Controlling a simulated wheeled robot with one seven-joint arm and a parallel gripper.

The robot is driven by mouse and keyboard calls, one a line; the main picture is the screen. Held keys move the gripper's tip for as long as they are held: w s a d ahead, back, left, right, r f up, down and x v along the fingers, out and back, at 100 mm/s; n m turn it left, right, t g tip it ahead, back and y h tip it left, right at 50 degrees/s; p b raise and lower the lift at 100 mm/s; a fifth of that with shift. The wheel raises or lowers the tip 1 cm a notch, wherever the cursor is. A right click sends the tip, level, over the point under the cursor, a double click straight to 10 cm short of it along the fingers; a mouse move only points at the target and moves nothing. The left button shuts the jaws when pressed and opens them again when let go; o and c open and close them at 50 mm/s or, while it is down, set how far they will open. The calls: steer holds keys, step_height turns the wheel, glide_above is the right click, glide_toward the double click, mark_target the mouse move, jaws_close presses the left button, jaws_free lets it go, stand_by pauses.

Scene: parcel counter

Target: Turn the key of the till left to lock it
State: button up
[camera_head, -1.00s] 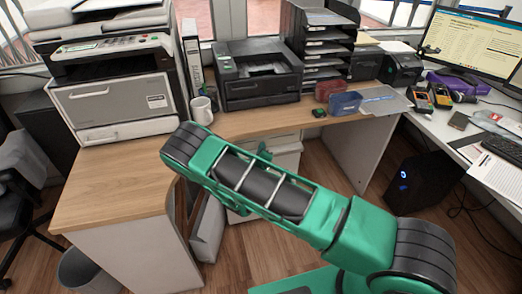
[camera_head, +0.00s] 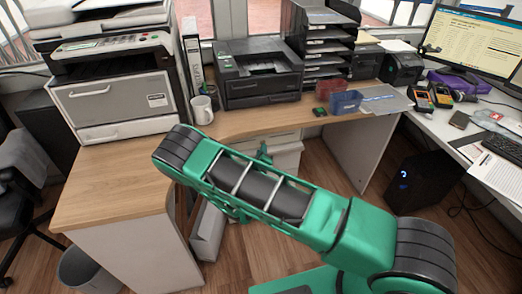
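I cannot make out a till key in the head view. A pale box-like unit (camera_head: 285,158) stands under the desk, partly hidden behind my green arm; I cannot tell whether it is the till. A small green part of my arm shows in front of this unit, above the big arm link. My gripper's fingers are not visible, so I cannot see whether they are open or touching anything.
The wooden desk (camera_head: 115,185) bears a large printer (camera_head: 118,100), a smaller black printer (camera_head: 258,75), a white mug (camera_head: 202,110) and red and blue bins (camera_head: 346,103). A black computer tower (camera_head: 418,182) stands on the floor at right. A waste bin (camera_head: 85,270) stands at lower left.

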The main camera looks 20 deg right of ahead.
steer(key=v, duration=0.7)
steer(key=shift+s+a, duration=0.15)
steer(key=shift+s, duration=0.15)
steer(key=shift+r, duration=0.1)
steer(key=s+d+r+m+g+h, duration=0.1)
steer(key=d+r+m+g+h, duration=0.65)
steer(key=d, duration=0.65)
steer(key=s+d+r+m+g+y, duration=0.3)
steer(key=s+d+r+m+g, duration=0.2)
steer(key=s+d+r, duration=0.55)
steer(key=s+d+r+m+g+y, duration=0.1)
steer(key=s+d+r+y, duration=0.1)
steer(key=s, duration=0.4)
steer(key=s+d+r+m+g+y, duration=0.2)
steer(key=s+r, duration=0.1)
steer(key=s, duration=0.4)
steer(key=s+a+r+y, duration=0.2)
steer(key=s+a+r, duration=0.1)
steer(key=s, duration=0.5)
steer(key=s+a+r+y, duration=0.3)
steer(key=s+r, duration=0.2)
steer(key=s, duration=0.3)
steer(key=shift+n+t+y, duration=0.35)
steer(key=shift+n, duration=0.1)
steer(key=shift+a, duration=0.1)
